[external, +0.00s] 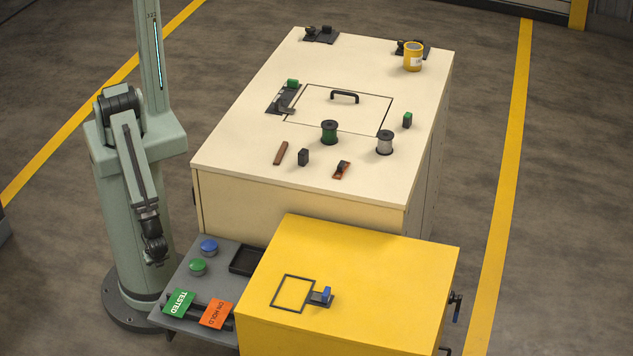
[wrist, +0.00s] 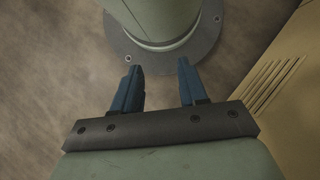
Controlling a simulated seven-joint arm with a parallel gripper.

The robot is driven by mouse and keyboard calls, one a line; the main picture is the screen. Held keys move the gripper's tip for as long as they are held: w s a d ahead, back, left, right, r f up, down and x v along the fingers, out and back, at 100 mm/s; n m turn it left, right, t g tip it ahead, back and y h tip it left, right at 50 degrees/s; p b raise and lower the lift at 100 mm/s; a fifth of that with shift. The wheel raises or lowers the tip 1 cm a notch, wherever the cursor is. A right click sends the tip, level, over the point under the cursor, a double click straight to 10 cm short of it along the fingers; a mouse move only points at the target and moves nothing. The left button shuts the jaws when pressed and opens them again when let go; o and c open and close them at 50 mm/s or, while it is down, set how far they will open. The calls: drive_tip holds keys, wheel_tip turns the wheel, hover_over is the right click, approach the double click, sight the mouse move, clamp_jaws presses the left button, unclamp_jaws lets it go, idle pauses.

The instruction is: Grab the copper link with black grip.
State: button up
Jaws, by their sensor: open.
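A copper link with a black grip (external: 341,170) lies near the front edge of the cream cabinet top in the external view. My gripper (wrist: 160,78) shows in the wrist view with two blue fingers apart and nothing between them. In the external view my arm hangs folded down beside its own base, left of the cabinet and well away from the link. The fingers are too small to make out there. The link is not in the wrist view.
Near the link on the cream cabinet (external: 230,150) are a brown bar (external: 281,153), a small black block (external: 303,157), a green spool (external: 329,132) and a grey spool (external: 385,142). A yellow cabinet (external: 400,270) and a grey side shelf (external: 222,248) stand in front.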

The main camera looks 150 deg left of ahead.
drive_tip(key=shift+o, duration=0.6)
